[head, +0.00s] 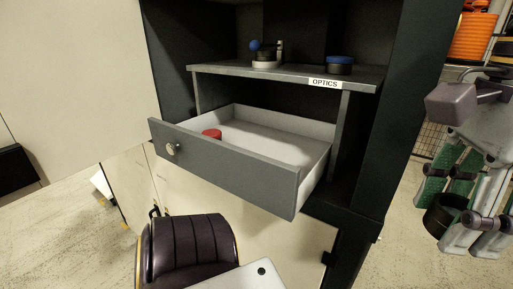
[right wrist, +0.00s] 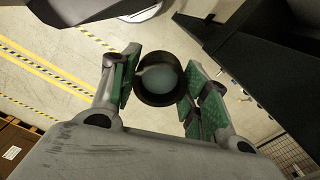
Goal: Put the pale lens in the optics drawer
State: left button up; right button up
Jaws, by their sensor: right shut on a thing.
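The optics drawer (head: 235,166) is pulled open below a shelf with a label reading OPTICS (head: 324,83). A red round thing (head: 211,134) lies inside it near the left, and the rest of its floor looks bare. My right gripper (head: 462,205) is at the right edge of the head view, well to the right of the drawer. It is shut on a dark-rimmed lens (head: 443,214). In the right wrist view the lens (right wrist: 160,80) shows pale glass inside a black ring, between the green finger pads. My left gripper is not in view.
On the shelf above the drawer (head: 225,71) stand a small blue-knobbed device (head: 264,56) and a blue-topped round thing (head: 340,65). The dark cabinet side (head: 388,130) stands between the drawer and my right gripper. An orange stack (head: 473,38) is behind at the right.

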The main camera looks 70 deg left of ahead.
jog(key=shift+d+m, duration=0.3)
jog(key=shift+m, duration=0.5)
jog(key=shift+d+m, duration=0.15)
jog(key=shift+m, duration=1.45)
